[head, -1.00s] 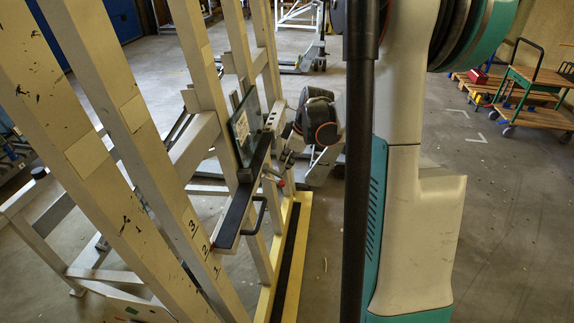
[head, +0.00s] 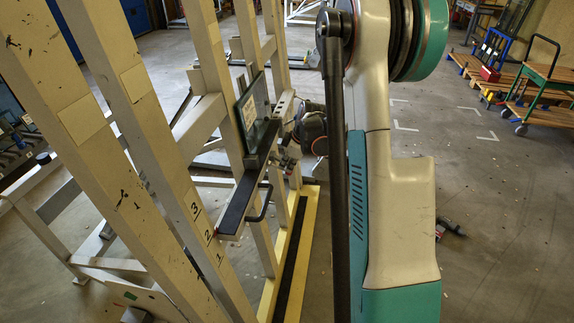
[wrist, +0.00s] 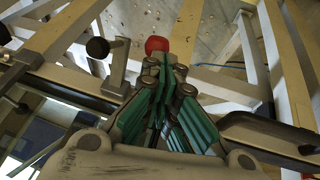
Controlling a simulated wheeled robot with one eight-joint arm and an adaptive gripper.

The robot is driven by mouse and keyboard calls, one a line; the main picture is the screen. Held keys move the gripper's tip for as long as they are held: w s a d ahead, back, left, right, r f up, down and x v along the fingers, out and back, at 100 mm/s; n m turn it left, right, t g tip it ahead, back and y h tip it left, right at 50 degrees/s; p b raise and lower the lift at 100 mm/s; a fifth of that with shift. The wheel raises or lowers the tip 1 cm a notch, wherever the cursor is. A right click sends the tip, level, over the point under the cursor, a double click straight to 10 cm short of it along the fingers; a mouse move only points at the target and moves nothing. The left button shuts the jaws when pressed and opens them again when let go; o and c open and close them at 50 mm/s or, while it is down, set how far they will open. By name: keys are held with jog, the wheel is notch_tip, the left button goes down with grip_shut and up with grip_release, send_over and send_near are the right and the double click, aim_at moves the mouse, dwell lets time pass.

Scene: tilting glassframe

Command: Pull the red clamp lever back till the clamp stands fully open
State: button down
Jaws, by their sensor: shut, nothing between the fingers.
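The red knob of the clamp lever (wrist: 157,45) shows in the wrist view just beyond my fingertips. I cannot tell whether they touch. My gripper (wrist: 163,64) is shut and empty, its teal-sided fingers close together. In the head view the clamp area lies by the lower edge of the glass pane (head: 253,108), above the dark padded rail (head: 240,200). How far the clamp stands open cannot be told.
A black bow handle (head: 265,203) sticks out beside the rail. Tall cream uprights (head: 140,160) stand close on the left. A black ball knob (wrist: 97,47) is left of the red knob in the wrist view. A yellow floor beam (head: 307,215) runs below.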

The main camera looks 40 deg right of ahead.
jog(key=shift+w+d+f+b, duration=0.15)
jog(key=shift+f+b, duration=0.4)
jog(key=shift+f, duration=0.35)
jog(key=shift+r, duration=0.1)
jog(key=shift+r, duration=0.1)
